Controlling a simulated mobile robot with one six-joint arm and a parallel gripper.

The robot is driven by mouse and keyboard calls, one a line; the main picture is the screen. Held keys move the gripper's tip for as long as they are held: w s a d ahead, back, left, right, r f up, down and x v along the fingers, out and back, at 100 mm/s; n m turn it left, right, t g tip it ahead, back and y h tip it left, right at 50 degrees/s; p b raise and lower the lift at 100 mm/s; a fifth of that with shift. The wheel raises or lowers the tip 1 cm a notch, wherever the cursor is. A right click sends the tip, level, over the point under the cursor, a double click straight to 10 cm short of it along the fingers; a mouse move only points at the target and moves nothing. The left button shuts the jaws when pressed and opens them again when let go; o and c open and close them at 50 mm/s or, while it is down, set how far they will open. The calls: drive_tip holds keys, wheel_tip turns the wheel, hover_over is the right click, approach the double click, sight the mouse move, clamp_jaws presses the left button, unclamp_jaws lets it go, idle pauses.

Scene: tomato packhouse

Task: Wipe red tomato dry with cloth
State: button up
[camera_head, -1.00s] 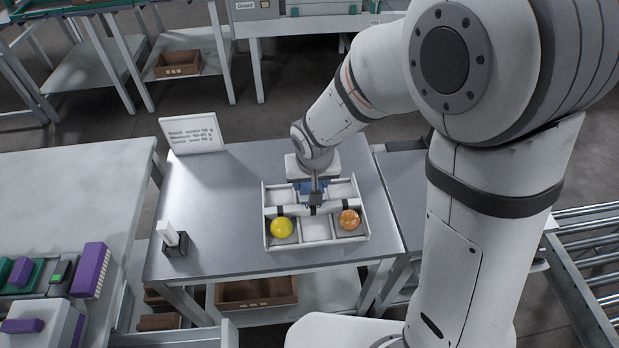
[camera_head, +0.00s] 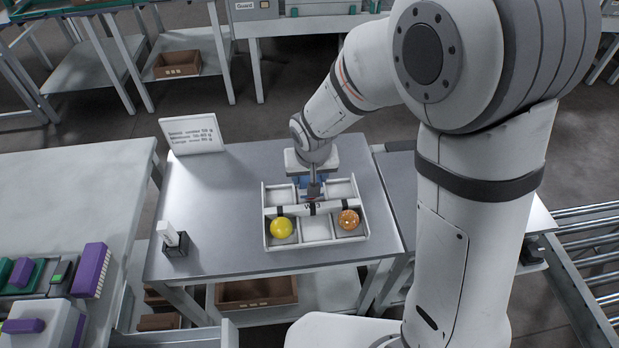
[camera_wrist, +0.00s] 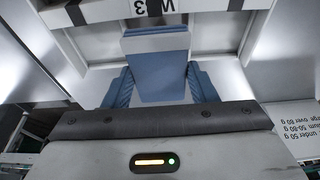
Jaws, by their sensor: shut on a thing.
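My gripper (camera_head: 313,187) points down over the middle of a white divided tray (camera_head: 266,240). In the wrist view, its blue ribbed fingers (camera_wrist: 158,88) are shut on a flat blue piece (camera_wrist: 157,65) that looks like a folded cloth. An orange-red tomato (camera_head: 349,219) sits in the tray's front right compartment, apart from my gripper. A yellow tomato (camera_head: 282,228) sits in the front left compartment. A small reddish spot shows under my gripper's tip; I cannot tell what it is. The wrist view shows neither tomato.
The tray stands on a grey table (camera_head: 215,240). A white sign (camera_head: 192,135) stands at the back left and a small dark holder with a white piece (camera_head: 173,238) at the front left. The table between them is clear. A roller conveyor (camera_head: 590,240) is at right.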

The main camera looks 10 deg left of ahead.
drive_tip(key=shift+w, duration=0.15)
drive_tip(key=shift+a+r+p, duration=0.1)
drive_tip(key=shift+r+p, duration=0.4)
drive_tip(key=shift+r, duration=0.1)
drive_tip(key=shift+r+p, duration=1.9)
drive_tip(key=shift+r, duration=1.05)
drive_tip(key=shift+f, duration=0.2)
drive_tip(key=f+b, duration=0.4)
drive_tip(key=s+f+b, duration=0.1)
drive_tip(key=f+b, duration=0.1)
drive_tip(key=shift+d, duration=0.2)
drive_tip(key=shift+w, duration=0.1)
